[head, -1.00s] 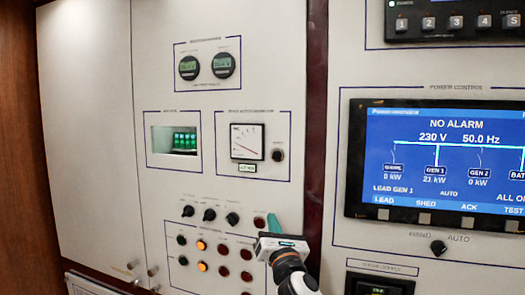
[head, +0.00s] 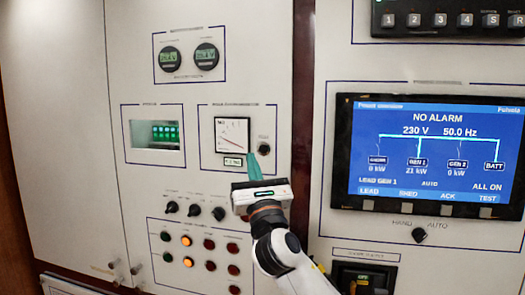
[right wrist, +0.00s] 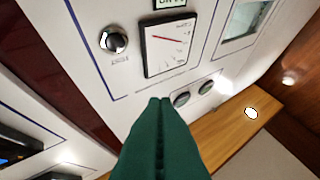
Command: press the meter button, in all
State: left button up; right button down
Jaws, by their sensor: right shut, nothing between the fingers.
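The meter button (head: 264,149) is a small dark round control on the white panel, just right of the square dial meter (head: 233,137). In the right wrist view the button (right wrist: 114,40) has a silvery ring and sits beside the meter (right wrist: 166,42), whose needle is red. My right gripper (head: 252,158) has green fingers, shut and empty, pointing up just below and left of the button in the head view. The fingertips (right wrist: 160,101) look apart from the button in the right wrist view. My left gripper is not in view.
Selector knobs (head: 195,210) and rows of lamps (head: 186,241) lie below and left of my right gripper. Two round digital gauges (head: 206,56) are above. A blue display screen (head: 432,150) is at the right, past a dark red post (head: 302,120).

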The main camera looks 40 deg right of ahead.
aim_at(261, 145)
jog(key=shift+w+d+b, duration=0.45)
jog(key=shift+w+d, duration=0.95)
jog(key=shift+d, duration=0.25)
jog(key=shift+w+d+b, duration=0.4)
jog(key=shift+w+d, duration=0.95)
jog(key=shift+d, duration=0.25)
jog(key=shift+w+d, duration=0.1)
jog(key=shift+w+d, duration=0.15)
jog(key=shift+d, duration=0.05)
jog(key=shift+w+d, duration=0.25)
jog(key=shift+d, duration=0.05)
dwell(0.4)
jog(key=shift+a, duration=0.1)
jog(key=shift+s+a+p, duration=0.4)
jog(key=shift+s+a, duration=0.1)
dwell(0.3)
